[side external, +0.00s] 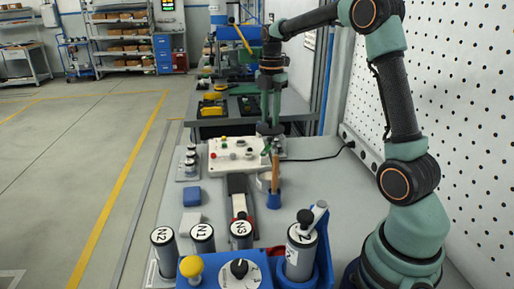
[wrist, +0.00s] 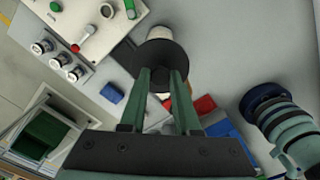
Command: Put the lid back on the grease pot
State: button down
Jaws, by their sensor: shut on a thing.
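In the wrist view, my gripper (wrist: 162,72) is shut on a dark round lid (wrist: 135,67). A pale cylindrical pot (wrist: 159,32), which looks like the grease pot, shows just past the lid's edge; the lid hides much of it. I cannot tell whether lid and pot touch. In the side view, my gripper (side external: 270,148) points down at the right end of the white button panel.
The white button panel (side external: 238,153) is left of my gripper. A wooden-handled brush stands in a blue holder (side external: 273,200) close in front. A blue block (side external: 191,196) and several labelled cylinders (side external: 203,239) stand nearer the camera. A perforated wall (side external: 462,120) bounds the right.

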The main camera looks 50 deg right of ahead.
jog(key=shift+f, duration=7.1)
jog(key=shift+f, duration=0.15)
jog(key=shift+c, duration=0.4)
grip_release()
notch_tip(320, 180, up, 7)
jog(key=shift+c, duration=0.2)
